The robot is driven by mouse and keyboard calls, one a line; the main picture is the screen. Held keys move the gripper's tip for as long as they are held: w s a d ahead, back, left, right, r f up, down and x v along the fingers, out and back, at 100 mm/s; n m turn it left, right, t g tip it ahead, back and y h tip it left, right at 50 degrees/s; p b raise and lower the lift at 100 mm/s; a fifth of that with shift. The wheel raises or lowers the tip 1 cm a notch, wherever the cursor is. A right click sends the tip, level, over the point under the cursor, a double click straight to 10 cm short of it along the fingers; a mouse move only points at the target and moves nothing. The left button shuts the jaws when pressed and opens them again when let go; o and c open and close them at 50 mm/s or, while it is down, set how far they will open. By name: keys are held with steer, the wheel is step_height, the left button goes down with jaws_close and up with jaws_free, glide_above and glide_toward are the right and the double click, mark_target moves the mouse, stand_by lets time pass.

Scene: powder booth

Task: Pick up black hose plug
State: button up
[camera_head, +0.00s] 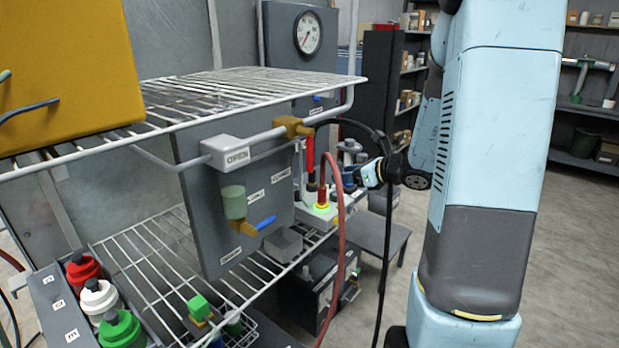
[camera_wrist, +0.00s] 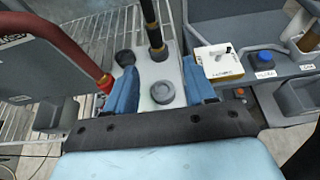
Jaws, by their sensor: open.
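In the wrist view, the black hose plug (camera_wrist: 157,48) stands upright in a pale block (camera_wrist: 178,72), with yellow bands on the black hose above it. My gripper (camera_wrist: 162,90) is open and empty, its two blue fingers apart. The plug shows just beyond the fingertips, roughly between them; the exact gap is unclear. A grey round knob on the block shows between the fingers. In the head view, my gripper (camera_head: 362,175) points left, beside the block with a green-lit socket (camera_head: 322,209). The black hose (camera_head: 384,240) hangs down there; its plug end is hard to make out.
A red hose (camera_head: 340,250) with its red plug stands close to the left finger. A dark round cap (camera_wrist: 125,57) sits left of the black plug. A wire shelf (camera_head: 220,88) and grey panel (camera_head: 235,190) stand left. A white box (camera_wrist: 218,62) lies right.

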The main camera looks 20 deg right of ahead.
mark_target(312, 182)
steer(key=x, duration=1.3)
steer(key=shift+s+a, duration=0.2)
steer(key=shift+a, duration=0.15)
steer(key=shift+r, duration=0.1)
jaws_close()
